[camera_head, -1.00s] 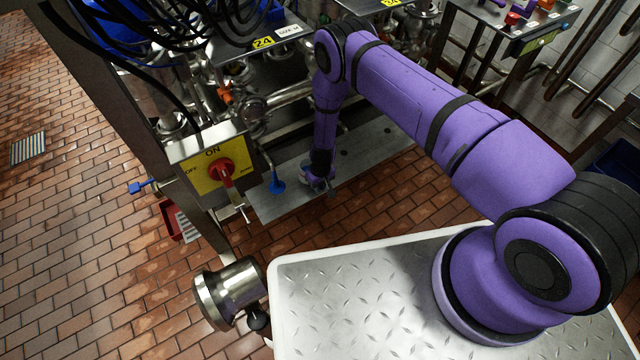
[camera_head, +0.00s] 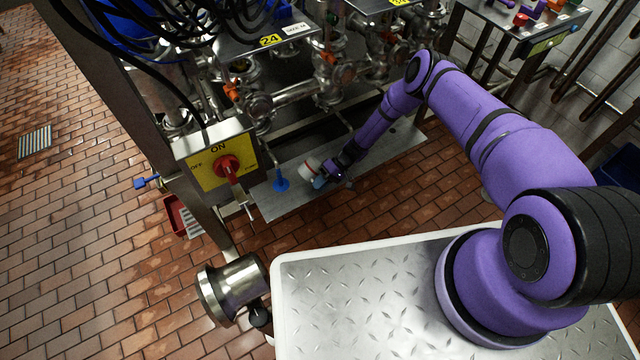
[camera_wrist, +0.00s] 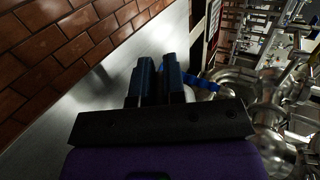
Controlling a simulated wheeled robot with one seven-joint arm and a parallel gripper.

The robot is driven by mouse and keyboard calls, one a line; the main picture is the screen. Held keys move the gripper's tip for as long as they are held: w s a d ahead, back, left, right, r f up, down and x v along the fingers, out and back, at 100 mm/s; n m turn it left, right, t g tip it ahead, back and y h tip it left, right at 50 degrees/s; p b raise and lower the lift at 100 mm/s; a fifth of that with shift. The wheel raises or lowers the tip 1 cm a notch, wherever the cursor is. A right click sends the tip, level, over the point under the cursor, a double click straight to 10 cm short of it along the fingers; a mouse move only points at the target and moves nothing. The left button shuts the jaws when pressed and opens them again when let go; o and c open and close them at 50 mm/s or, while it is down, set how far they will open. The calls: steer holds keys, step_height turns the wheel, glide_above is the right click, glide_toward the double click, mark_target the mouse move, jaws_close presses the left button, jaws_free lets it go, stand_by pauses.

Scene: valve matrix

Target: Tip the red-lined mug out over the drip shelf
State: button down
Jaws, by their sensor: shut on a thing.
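The mug (camera_head: 307,169) is small and pale, with a little red showing, at the front left part of the drip shelf. It looks tilted, but it is too small to be sure which way its mouth faces. The drip shelf (camera_head: 375,155) is a long flat grey metal plate below the pipework. My gripper (camera_head: 322,182) is shut on the mug from the right, close above the shelf and slanting down to the left. In the wrist view the two dark blue fingers (camera_wrist: 158,78) stand close together and largely hide the mug.
A yellow switch box with a red knob (camera_head: 227,166) is further left. Pipes and valves (camera_head: 258,105) crowd behind the shelf. Brick floor lies in front.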

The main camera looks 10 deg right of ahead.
steer(key=y, duration=0.1)
steer(key=g+y, duration=0.1)
steer(key=y, duration=0.1)
steer(key=shift+d+f+g, duration=0.15)
steer(key=shift+f+g, duration=0.15)
steer(key=shift+w+d+f+g+y, duration=0.1)
steer(key=shift+d+f+g+y, duration=0.1)
steer(key=shift+y, duration=0.4)
steer(key=shift+d+f+g+y, duration=0.1)
steer(key=shift+g+y, duration=0.1)
steer(key=shift+y, duration=0.4)
steer(key=shift+w+d+y, duration=0.1)
steer(key=shift+w+y, duration=0.05)
steer(key=shift+y, duration=0.15)
steer(key=shift+w+r, duration=0.1)
